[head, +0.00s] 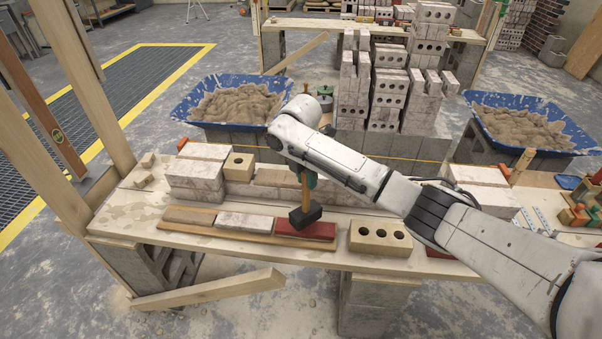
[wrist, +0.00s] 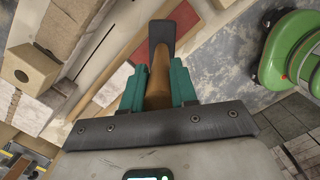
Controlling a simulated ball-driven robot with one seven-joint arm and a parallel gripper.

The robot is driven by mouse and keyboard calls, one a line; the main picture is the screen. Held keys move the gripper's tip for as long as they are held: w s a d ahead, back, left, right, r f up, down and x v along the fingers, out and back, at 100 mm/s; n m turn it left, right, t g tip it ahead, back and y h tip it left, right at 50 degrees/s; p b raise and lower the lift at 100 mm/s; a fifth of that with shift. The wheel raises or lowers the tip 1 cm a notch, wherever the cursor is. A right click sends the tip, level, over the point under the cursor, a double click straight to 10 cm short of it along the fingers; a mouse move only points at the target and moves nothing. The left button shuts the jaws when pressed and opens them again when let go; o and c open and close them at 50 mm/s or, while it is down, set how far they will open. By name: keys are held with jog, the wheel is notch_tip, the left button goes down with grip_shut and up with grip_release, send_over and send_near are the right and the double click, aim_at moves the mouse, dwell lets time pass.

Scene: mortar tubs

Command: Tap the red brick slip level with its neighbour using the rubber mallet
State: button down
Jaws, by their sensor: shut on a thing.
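The rubber mallet has a black head (head: 305,216) and a wooden handle (head: 305,188). My gripper (head: 306,177) is shut on the handle, and the head hangs down over the left part of the red brick slip (head: 308,231). I cannot tell whether the head touches the slip. The slip lies on a wooden board, with a pale brick slip (head: 245,222) beside it on the left and a tan slip (head: 190,215) further left. In the wrist view the green fingers of my gripper (wrist: 157,88) hold the handle, with the mallet head (wrist: 161,38) beyond; the red slip (wrist: 182,20) shows partly behind it.
A tan brick with holes (head: 380,238) stands right of the red slip. Pale bricks (head: 195,180) line the bench behind the slips. Blue mortar tubs (head: 190,103) stand beyond on both sides. The bench's front edge (head: 240,250) is close to the slips.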

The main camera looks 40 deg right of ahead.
notch_tip(320, 180, down, 4)
jog(key=shift+r+b, duration=0.2)
jog(key=shift+b, duration=0.8)
notch_tip(320, 180, up, 4)
jog(key=p, duration=0.4)
jog(key=shift+r, duration=0.15)
notch_tip(320, 180, up, 5)
jog(key=p, duration=0.5)
jog(key=shift+r, duration=0.1)
dwell(0.5)
